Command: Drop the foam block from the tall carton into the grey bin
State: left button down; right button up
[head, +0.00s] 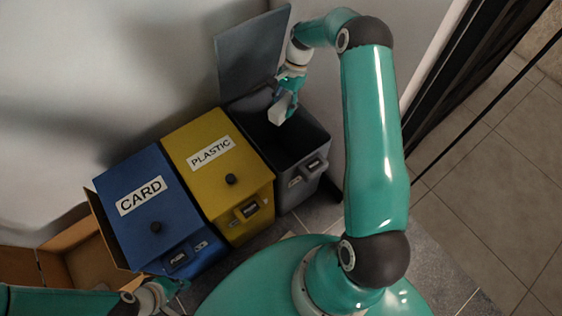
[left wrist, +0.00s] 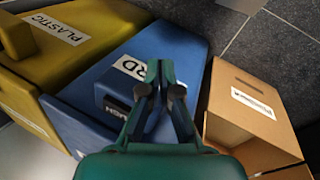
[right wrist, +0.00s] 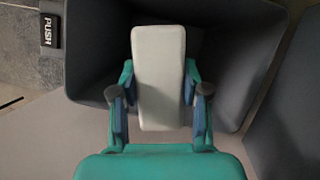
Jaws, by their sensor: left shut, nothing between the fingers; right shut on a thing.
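The white foam block (head: 283,108) is held by my right gripper (head: 289,88), over the opening of the grey bin (head: 317,147) in the head view. In the right wrist view the foam block (right wrist: 158,75) stands between the two fingers of my right gripper (right wrist: 158,98), with the dark inside of the grey bin (right wrist: 240,60) behind it. The bin's lid (head: 250,48) is up. My left gripper (left wrist: 161,85) is shut and empty, in front of the blue bin in the left wrist view. It also shows at the lower left of the head view (head: 172,294).
The blue CARD bin (head: 140,181) and the yellow PLASTIC bin (head: 205,150) stand left of the grey bin, lids closed. In the left wrist view a carton (left wrist: 240,110) stands at the right. A wall rises behind the bins.

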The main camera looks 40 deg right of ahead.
notch_tip(320, 180, down, 6)
jog(key=b, duration=0.3)
jog(key=shift+r+b, duration=0.15)
jog(key=shift+b, duration=0.2)
jog(key=o, duration=0.8)
jog(key=shift+r, duration=0.1)
notch_tip(320, 180, up, 10)
jog(key=shift+f, duration=0.1)
